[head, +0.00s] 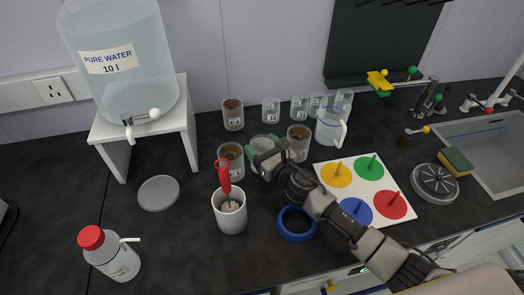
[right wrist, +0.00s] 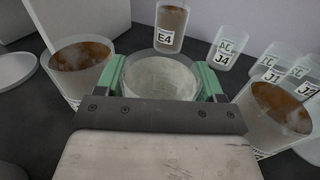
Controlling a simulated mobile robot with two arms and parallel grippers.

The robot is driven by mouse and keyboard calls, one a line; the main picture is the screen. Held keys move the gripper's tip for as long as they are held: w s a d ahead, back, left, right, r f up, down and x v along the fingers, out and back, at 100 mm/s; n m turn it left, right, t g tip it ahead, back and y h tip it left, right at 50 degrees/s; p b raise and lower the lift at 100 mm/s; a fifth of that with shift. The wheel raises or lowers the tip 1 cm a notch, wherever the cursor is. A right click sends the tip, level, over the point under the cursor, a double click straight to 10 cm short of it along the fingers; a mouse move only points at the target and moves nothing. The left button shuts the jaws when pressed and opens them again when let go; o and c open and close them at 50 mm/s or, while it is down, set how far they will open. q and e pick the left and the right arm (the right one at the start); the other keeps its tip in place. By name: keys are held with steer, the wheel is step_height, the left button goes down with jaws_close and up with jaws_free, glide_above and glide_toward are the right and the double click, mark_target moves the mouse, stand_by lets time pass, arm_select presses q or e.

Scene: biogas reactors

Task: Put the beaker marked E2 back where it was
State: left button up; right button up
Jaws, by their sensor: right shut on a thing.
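My right gripper (head: 267,154) is shut on a clear beaker (right wrist: 160,76) with pale, whitish contents. Its green fingers press on both sides of the beaker, which looks upright; no mark on it is readable. In the head view the held beaker (head: 258,145) is between two beakers with brown contents, one on the left (head: 231,163) and one on the right (head: 299,138). Whether its base touches the counter is hidden. Behind it stands a beaker marked E4 (head: 232,117), also brown inside. My left gripper is not in view.
Several small clear beakers, one marked J4 (head: 270,113), and a clear jug (head: 330,128) stand at the back. In front are a white cup (head: 230,216) with a red-handled tool, a blue ring (head: 296,224) and a coloured-disc board (head: 322,172).

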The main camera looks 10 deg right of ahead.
steer(key=shift+f, duration=0.25)
steer(key=shift+f, duration=0.15)
steer(key=o, duration=1)
steer(key=shift+r, duration=0.35)
steer(key=b+v, duration=0.1)
steer(key=v, duration=1.1)
steer(key=shift+f, duration=0.2)
steer(key=shift+r, duration=0.15)
